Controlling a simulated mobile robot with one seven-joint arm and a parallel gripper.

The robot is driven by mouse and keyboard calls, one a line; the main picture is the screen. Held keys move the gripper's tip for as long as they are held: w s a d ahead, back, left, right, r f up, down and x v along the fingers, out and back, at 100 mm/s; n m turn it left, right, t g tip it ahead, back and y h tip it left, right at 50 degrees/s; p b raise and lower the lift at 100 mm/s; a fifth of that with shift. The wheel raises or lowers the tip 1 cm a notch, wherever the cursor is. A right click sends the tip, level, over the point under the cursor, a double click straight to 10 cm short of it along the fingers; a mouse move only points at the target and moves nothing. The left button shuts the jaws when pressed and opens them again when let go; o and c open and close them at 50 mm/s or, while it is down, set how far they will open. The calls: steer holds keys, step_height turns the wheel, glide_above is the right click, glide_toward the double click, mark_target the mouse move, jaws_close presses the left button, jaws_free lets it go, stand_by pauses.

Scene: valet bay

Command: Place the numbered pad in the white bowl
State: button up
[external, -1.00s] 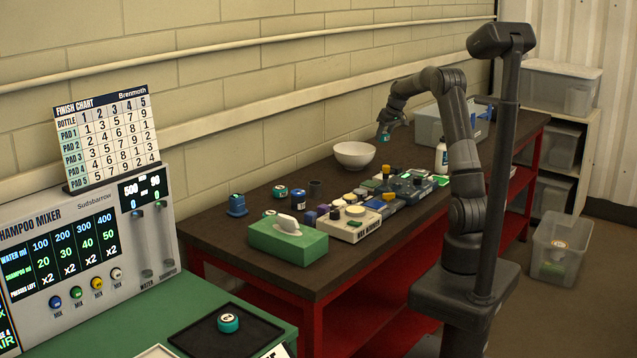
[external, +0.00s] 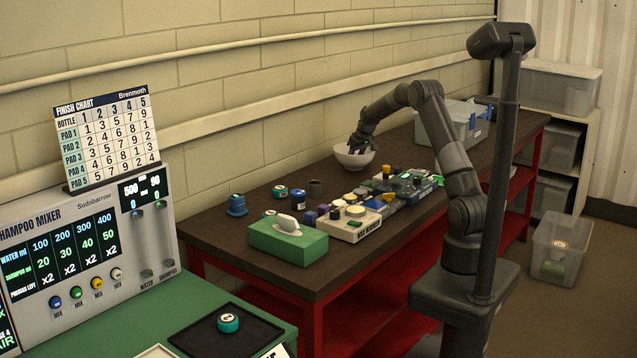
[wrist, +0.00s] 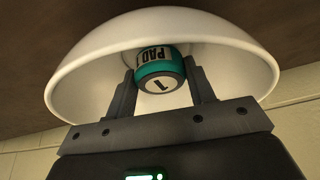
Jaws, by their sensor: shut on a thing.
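The numbered pad (wrist: 160,74) is a teal roll with a white label reading "PAD" and a "1" on its white end. My gripper (wrist: 161,85) is shut on it, with one finger on each side. The white bowl (external: 346,162) stands on the dark bench near the wall. In the wrist view the bowl (wrist: 85,75) surrounds the pad and fingertips. In the external view my gripper (external: 360,147) is at the bowl's top, and the pad is hidden there. I cannot tell whether the pad touches the bowl's inside.
Several small bottles, pads and blocks crowd the bench (external: 275,184) in front of the bowl. A grey bin (external: 455,128) stands to its right, and a green tissue box (external: 287,240) is at the near end. The bench behind the tissue box, left of the bowl, has some bare room.

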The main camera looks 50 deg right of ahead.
steer(key=shift+f, duration=0.3)
steer(key=o, duration=0.7)
steer(key=shift+c, duration=0.2)
steer(key=d+v, duration=0.1)
steer(key=v, duration=1)
steer(key=s+a+r, duration=0.6)
steer(key=a+r, duration=0.2)
steer(key=a, duration=0.4)
steer(key=s+a+r+n, duration=0.1)
steer(key=s+a+r, duration=0.3)
steer(key=s+a, duration=0.65)
steer(key=s+a+f, duration=0.1)
steer(key=s+a, duration=0.2)
steer(key=s, duration=0.4)
steer(key=s+a+f, duration=0.2)
steer(key=s+a, duration=0.2)
steer(key=s, duration=0.3)
steer(key=s+a+f+t, duration=0.1)
steer(key=s+a+f, duration=0.1)
steer(key=s, duration=0.4)
steer(key=shift+s+a+n+y, duration=0.3)
steer(key=shift+s+a+n, duration=0.1)
steer(key=shift+a, duration=0.5)
